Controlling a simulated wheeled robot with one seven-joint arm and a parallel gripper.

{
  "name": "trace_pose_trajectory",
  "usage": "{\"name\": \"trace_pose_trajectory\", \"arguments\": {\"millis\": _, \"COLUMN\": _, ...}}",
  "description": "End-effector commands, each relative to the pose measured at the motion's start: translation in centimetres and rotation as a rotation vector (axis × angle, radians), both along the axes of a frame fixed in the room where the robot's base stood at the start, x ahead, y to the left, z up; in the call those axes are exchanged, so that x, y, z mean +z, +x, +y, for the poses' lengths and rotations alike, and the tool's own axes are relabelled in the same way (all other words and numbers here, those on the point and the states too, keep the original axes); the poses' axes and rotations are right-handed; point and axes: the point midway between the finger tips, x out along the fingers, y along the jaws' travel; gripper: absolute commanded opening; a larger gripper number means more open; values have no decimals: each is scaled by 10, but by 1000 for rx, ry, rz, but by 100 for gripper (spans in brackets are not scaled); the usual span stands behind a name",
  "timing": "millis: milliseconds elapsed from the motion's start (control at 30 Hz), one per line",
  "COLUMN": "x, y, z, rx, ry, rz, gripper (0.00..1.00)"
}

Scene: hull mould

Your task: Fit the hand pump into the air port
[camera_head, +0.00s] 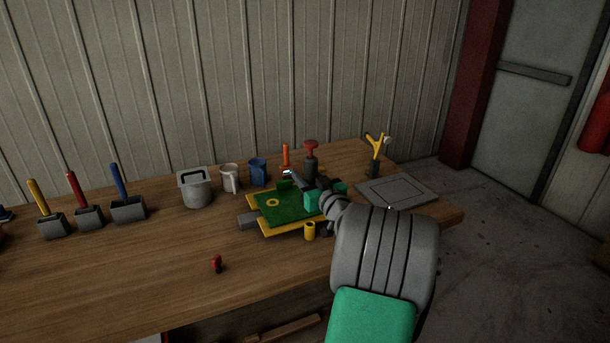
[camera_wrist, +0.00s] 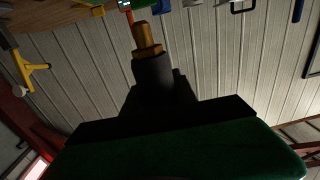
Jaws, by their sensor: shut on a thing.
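The hand pump (camera_head: 310,164) has a dark body and a red handle on top, and stands upright at my gripper (camera_head: 320,184), which is shut on it. In the wrist view its dark body (camera_wrist: 152,72) ends in a brass nozzle (camera_wrist: 148,37), clear of the fingers; that view is turned over, so the nozzle points down. The green hull mould (camera_head: 285,211) in its yellow frame lies on the bench, below and left of my gripper. A small yellow ring (camera_head: 272,202) shows on the green face; I cannot tell whether it is the air port. My wrist hides the mould's right end.
A grey bucket (camera_head: 195,190), a white mug (camera_head: 230,178) and a blue mug (camera_head: 258,171) stand behind the mould. A yellow cylinder (camera_head: 309,231) stands in front. A grey plate (camera_head: 397,190) and a yellow forked tool (camera_head: 377,145) are at right. The bench's front left is mostly clear.

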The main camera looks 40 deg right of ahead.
Motion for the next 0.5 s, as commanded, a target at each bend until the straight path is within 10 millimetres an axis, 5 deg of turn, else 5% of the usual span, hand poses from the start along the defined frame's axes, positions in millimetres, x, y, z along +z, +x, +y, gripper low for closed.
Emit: {"name": "trace_pose_trajectory", "arguments": {"millis": 500, "x": -15, "y": -2, "z": 2, "rx": 2, "ry": -1, "rz": -3, "gripper": 0}}
